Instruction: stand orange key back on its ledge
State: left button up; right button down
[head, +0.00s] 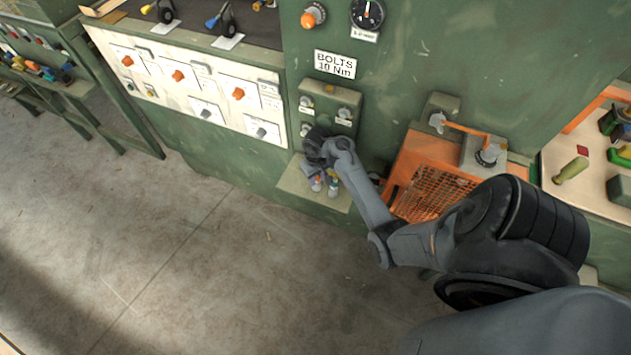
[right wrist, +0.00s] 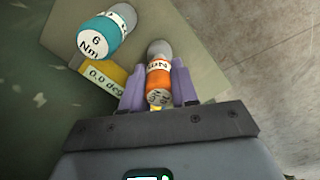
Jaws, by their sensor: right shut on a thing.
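The orange key (right wrist: 159,82) is between the two purple fingers of my right gripper (right wrist: 158,88) in the right wrist view. It has an orange band, a white label and a grey rounded end. The gripper is shut on it. The pale green ledge (head: 294,180) juts from the cabinet below the bolts panel; it also shows in the right wrist view (right wrist: 190,38). The key is over the ledge; I cannot tell whether it touches it. In the head view, my right gripper (head: 322,173) is over the ledge, partly hiding the small keys there. My left gripper is out of view.
A teal key (right wrist: 105,35) marked 6 Nm is close left of the orange key. A yellow label (right wrist: 105,78) reads 0.0 deg. A small knob panel (head: 328,112) is above the ledge. An orange mesh guard (head: 430,190) is to the right. The floor in front is clear.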

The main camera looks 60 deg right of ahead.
jog(key=shift+f, duration=0.25)
jog(key=c, duration=0.9)
grip_release()
jog(key=shift+o, duration=0.2)
jog(key=shift+r, duration=0.1)
